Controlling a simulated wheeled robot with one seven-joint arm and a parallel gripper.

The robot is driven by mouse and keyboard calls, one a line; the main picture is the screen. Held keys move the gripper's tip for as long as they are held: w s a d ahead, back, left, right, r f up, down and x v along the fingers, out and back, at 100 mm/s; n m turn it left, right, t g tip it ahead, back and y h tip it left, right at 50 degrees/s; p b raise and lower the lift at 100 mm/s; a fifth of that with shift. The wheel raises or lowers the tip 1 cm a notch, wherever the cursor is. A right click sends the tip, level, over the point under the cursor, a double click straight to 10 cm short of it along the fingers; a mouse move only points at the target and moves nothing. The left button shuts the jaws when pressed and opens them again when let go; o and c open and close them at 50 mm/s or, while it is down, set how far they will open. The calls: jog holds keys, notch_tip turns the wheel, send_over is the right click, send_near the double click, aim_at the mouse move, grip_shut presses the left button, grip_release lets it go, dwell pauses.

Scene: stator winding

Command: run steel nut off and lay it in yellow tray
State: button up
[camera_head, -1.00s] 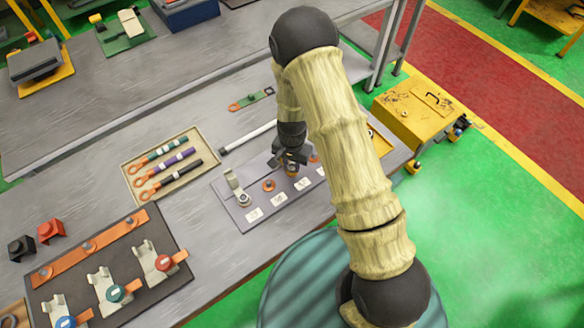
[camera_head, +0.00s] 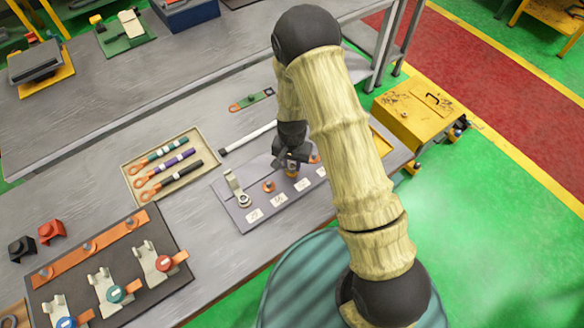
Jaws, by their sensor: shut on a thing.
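My gripper (camera_head: 291,164) is shut at one of the copper terminals on the grey terminal plate (camera_head: 226,198). The steel nut between its fingers is too small and too covered to make out, and I cannot tell whether it is still on its stud. The yellow tray (camera_head: 382,132) shows only as a yellow edge to the right of my arm; the arm hides most of it.
A tan tray (camera_head: 128,170) holds three coloured leads at left. A white rod (camera_head: 248,137) lies behind the plate.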

jog(key=shift+r+p, duration=2.15)
jog(key=shift+r, duration=0.85)
jog(key=d+f+n+b, duration=0.1)
jog(key=d+f, duration=0.1)
jog(key=d, duration=0.2)
jog(key=w+d+f+n+b, duration=0.1)
jog(key=d+f+b, duration=0.1)
jog(key=d, duration=0.3)
jog(key=w+d+f+n+b, duration=0.1)
jog(key=d+f+b, duration=0.1)
jog(key=d+f, duration=0.1)
jog(key=shift+d+f, duration=0.1)
jog(key=shift+d, duration=0.55)
jog(key=shift+d+n, duration=0.2)
jog(key=shift+n, duration=0.1)
